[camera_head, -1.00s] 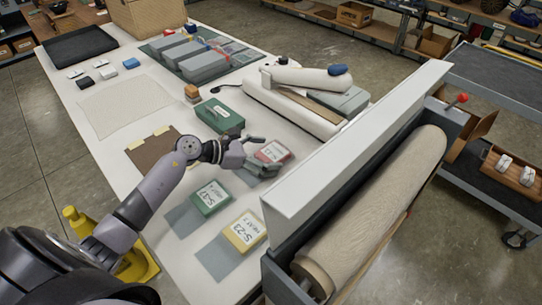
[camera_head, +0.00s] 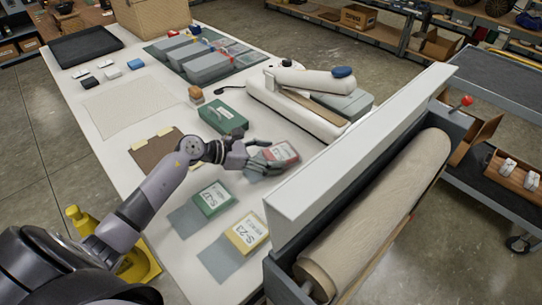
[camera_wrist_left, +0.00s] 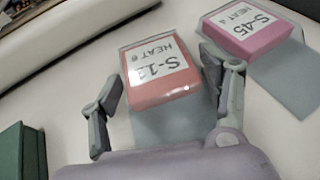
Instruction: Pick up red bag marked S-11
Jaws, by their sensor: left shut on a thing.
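The red bag marked S-11 (camera_wrist_left: 160,72) has a white label and a grey flap. In the left wrist view it lies between the two fingers of my left gripper (camera_wrist_left: 163,105). In the head view my left gripper (camera_head: 262,158) is at the bag's near left side, and the red bag (camera_head: 284,154) is partly hidden by the fingers. The gripper is shut on the bag. Whether the bag is clear of the table is hard to tell. My right gripper is in neither view.
A pink bag S-45 (camera_wrist_left: 248,30) lies close to the red one. A green bag S-17 (camera_head: 212,197) and a yellow bag S-23 (camera_head: 247,232) lie nearer. A white panel (camera_head: 370,150) with a roll rises at the right.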

